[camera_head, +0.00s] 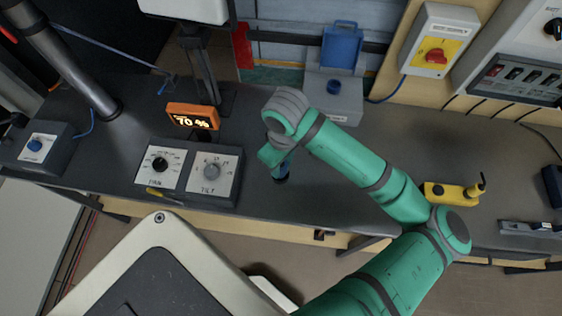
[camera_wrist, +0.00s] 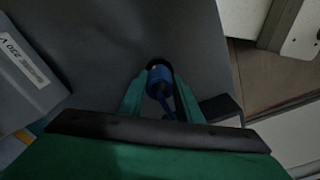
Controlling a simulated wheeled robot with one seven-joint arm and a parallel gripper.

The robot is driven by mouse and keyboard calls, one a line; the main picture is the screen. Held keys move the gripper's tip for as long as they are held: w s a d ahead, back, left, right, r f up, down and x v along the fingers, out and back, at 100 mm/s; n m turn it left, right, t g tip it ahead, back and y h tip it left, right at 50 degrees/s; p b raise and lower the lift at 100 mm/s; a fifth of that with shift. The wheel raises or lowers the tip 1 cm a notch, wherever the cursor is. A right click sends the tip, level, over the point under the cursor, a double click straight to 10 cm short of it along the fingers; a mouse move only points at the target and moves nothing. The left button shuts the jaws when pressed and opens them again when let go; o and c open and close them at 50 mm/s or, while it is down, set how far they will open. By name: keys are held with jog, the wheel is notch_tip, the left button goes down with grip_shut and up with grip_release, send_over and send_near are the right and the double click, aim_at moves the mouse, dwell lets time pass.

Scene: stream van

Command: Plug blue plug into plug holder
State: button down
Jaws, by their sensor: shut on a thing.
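The blue plug (camera_wrist: 159,78) sits between my fingertips in the wrist view, with a blue cable running back from it toward my palm. My gripper (camera_wrist: 160,88) is shut on it. In the head view my gripper (camera_head: 279,168) points down over the dark bench, and a bit of the blue plug (camera_head: 283,173) shows below it. Whether the plug touches the bench is hard to tell. A grey box (camera_head: 350,104) with a round blue socket and a raised blue lid stands behind the gripper; it looks like the plug holder. Its label side (camera_wrist: 22,60) appears at left in the wrist view.
Left of my gripper are two dial boxes (camera_head: 225,190) and an orange display (camera_head: 192,117) reading 70 %. A yellow tool (camera_head: 445,194) lies at right beyond my arm. A yellow-faced switch box (camera_head: 434,50) is at the back. The bench (camera_head: 255,108) between gripper and grey box is clear.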

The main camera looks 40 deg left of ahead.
jog(key=shift+f, duration=0.85)
jog(key=c, duration=1.2)
grip_release()
jog(key=shift+r, duration=0.1)
jog(key=r, duration=1)
jog(key=shift+d+r, duration=0.2)
jog(key=shift+r, duration=0.15)
